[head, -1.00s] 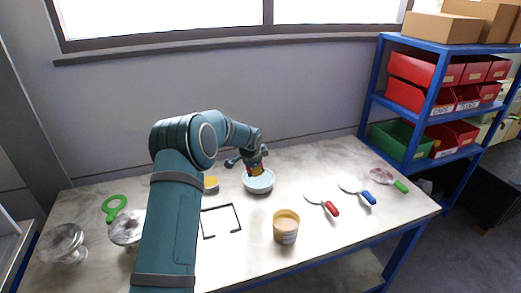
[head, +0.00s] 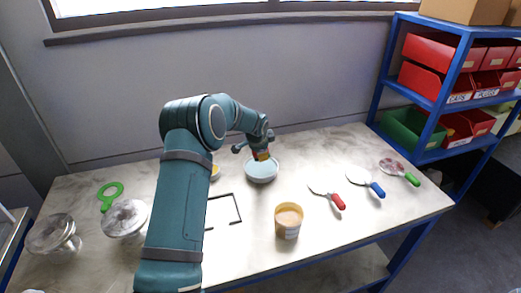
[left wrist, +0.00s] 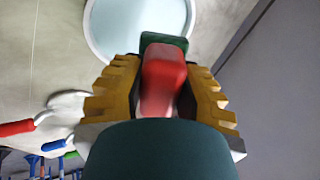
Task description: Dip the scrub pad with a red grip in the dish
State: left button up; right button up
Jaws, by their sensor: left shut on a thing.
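My left gripper (head: 262,156) is shut on the red grip (left wrist: 163,80) of the scrub pad. The dark green pad (left wrist: 165,42) sticks out beyond the yellow fingers. The dish (head: 262,170) is a white round bowl with pale blue liquid, and it also shows in the left wrist view (left wrist: 138,22). In the head view the gripper is at the back part of the dish. In the left wrist view the pad overlaps the dish's near rim. I cannot tell whether the pad touches the liquid. My right gripper is out of view.
A tan tub (head: 288,221) and a black outline frame (head: 238,208) lie in front. Red (head: 338,201), blue (head: 377,189) and green (head: 411,179) handled tools lie right. Flanged glass vessels (head: 125,218) and a green ring tool (head: 108,196) are at left. A wall stands behind.

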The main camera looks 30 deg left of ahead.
pick_arm(q)
notch_tip(320, 180, down, 3)
jog(key=shift+r+b, duration=0.15)
jog(key=shift+b, duration=0.4)
jog(key=shift+f+b, duration=1.15)
jog(key=shift+f, duration=0.45)
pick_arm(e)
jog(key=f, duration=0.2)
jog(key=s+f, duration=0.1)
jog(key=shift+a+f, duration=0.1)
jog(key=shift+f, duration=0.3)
pick_arm(q)
jog(key=shift+r, duration=0.1)
jog(key=shift+r+p, duration=1.4)
jog(key=shift+r, duration=1.2)
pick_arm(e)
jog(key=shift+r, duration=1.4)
pick_arm(q)
jog(key=shift+r+p, duration=1.1)
jog(key=shift+r, duration=0.9)
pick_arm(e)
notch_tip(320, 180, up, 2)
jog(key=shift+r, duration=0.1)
